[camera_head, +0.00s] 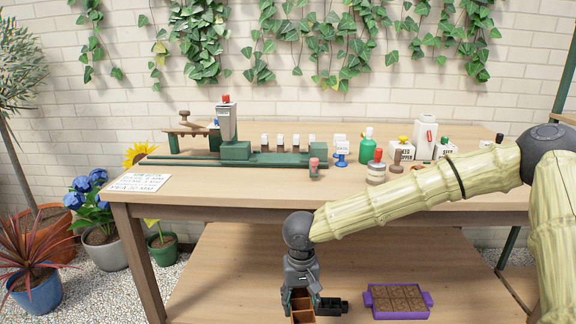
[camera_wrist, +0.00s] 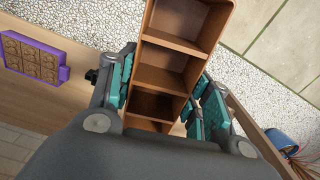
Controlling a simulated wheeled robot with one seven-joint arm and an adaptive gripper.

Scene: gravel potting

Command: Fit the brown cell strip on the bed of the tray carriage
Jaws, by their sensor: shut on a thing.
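The brown cell strip (camera_wrist: 170,62) is a row of open, empty-looking compartments. My gripper (camera_wrist: 166,102) is shut on it, with teal finger pads against both long sides. In the head view my gripper (camera_head: 301,284) hangs low in front of the bench's front edge, and only a small part of the strip (camera_head: 303,310) shows at the bottom of the picture. The dark green machine with a long rail (camera_head: 235,160) stands on the bench top, well away from the strip. I cannot clearly tell which part of it is the tray carriage's bed.
A purple tray with brown cells (camera_head: 369,300) lies on the lower shelf. Green and white bottles (camera_head: 366,150), small jars and a red-topped post (camera_head: 314,167) stand on the bench. A paper sheet (camera_head: 140,183) lies front left. Potted plants stand left on gravel.

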